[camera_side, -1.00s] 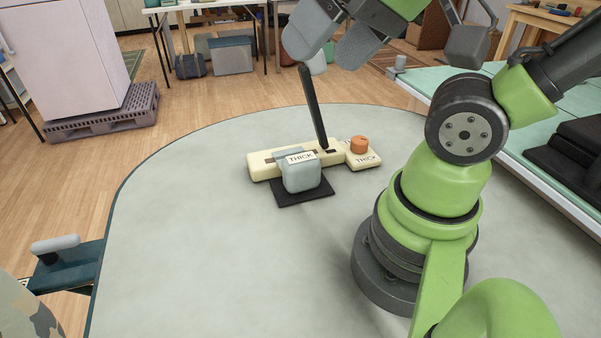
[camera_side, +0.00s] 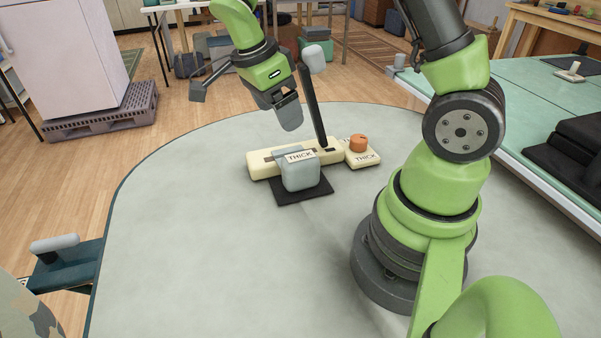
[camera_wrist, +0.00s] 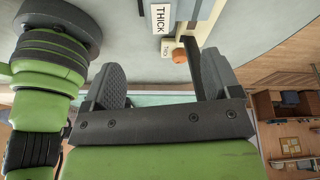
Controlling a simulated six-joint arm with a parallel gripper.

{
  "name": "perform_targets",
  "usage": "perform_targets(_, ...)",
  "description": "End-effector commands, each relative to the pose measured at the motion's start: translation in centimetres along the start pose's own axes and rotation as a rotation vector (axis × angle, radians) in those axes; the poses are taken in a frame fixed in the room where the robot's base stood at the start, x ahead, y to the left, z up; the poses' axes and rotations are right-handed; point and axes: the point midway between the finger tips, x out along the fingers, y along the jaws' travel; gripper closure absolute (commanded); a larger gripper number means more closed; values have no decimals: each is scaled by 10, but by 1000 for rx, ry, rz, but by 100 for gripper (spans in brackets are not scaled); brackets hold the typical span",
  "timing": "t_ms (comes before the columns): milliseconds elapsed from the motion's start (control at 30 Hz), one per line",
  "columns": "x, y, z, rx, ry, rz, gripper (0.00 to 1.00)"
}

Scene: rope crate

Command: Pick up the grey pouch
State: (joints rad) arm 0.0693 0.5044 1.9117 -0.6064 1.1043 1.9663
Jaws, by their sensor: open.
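The grey pouch (camera_side: 300,176) is a rounded blue-grey block with a white THICK label. It sits on a black mat (camera_side: 305,196) in front of a cream lever box (camera_side: 262,172). In the wrist view its THICK label (camera_wrist: 158,18) shows at the top edge; most of the pouch is cut off or unclear there. My gripper (camera_side: 287,112) is above and behind the pouch, apart from it, in the side view.
A tall black lever (camera_side: 313,108) with a grey knob rises from the cream box, close to the right of my gripper. A small cream block (camera_side: 362,158) with an orange knob (camera_side: 358,144) stands to the right. The table (camera_side: 190,230) is clear to the left and in front.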

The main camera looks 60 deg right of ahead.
Motion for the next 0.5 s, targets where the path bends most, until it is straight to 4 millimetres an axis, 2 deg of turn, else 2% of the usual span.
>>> perform_targets(33, 10, -3, 1, 52, 29, 20, 17)
perform_targets(200, 28, -9, 1, 156, 78, 38, 17)
perform_targets(500, 69, -6, -2, 165, 80, 40, 17)
